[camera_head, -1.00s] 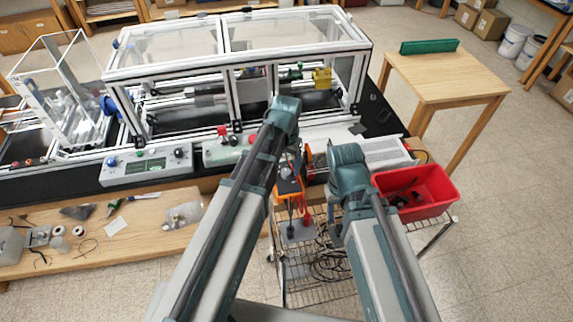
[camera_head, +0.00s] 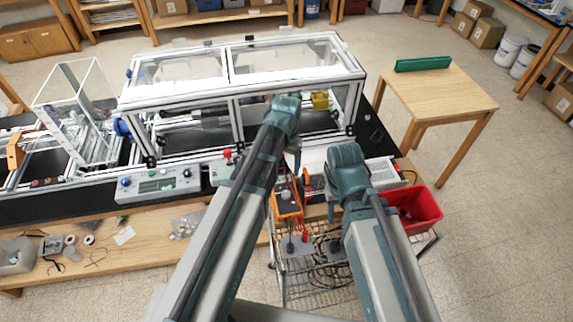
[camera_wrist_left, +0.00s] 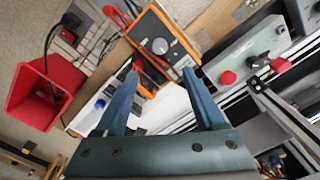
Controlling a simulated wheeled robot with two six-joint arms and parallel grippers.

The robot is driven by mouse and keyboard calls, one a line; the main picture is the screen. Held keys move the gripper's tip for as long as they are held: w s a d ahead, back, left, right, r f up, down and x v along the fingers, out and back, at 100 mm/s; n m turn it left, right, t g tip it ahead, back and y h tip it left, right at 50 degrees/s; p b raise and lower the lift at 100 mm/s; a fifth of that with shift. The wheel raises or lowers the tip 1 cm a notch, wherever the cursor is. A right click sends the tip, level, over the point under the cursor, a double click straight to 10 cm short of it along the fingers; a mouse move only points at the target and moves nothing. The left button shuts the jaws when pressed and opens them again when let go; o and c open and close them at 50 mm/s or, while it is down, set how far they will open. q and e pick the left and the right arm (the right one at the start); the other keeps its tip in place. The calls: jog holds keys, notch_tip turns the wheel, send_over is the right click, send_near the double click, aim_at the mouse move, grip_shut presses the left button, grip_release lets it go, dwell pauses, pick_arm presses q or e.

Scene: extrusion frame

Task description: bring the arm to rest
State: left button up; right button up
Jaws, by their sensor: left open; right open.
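My left gripper (camera_wrist_left: 158,74) is open in the left wrist view, its two blue fingers apart with nothing between them. In the head view my left gripper (camera_head: 296,160) shows only in part beyond its raised arm. My right gripper (camera_head: 333,212) shows as a small dark part below its arm's bend. It is open, and its fingertips are mostly hidden. Both arms reach forward from the bottom of the head view, folded down at their far ends. I see nothing held by either.
The extrusion frame (camera_head: 240,93) with clear panels stands ahead on a dark bench. An orange-edged meter (camera_head: 287,203) and a red bin (camera_head: 414,209) are close to the arms, above a wire cart (camera_head: 310,297). A wooden table (camera_head: 437,92) stands at right.

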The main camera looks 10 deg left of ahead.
pick_arm(q)
jog(key=shift+f, duration=0.1)
pick_arm(e)
jog(key=shift+f, duration=0.15)
notch_tip(320, 180, down, 16)
jog(key=b, duration=1.6)
jog(key=shift+f+b, duration=0.1)
jog(key=shift+b, duration=0.2)
pick_arm(q)
jog(key=s+d+f, duration=0.2)
jog(key=s+f, duration=0.5)
jog(key=f, duration=0.1)
jog(key=s+d+f+y, duration=0.1)
jog(key=s+d+f, duration=0.2)
jog(key=s+f, duration=0.4)
jog(key=shift+d+f+m, duration=0.2)
jog(key=shift+f+m, duration=0.1)
jog(key=shift+f, duration=0.2)
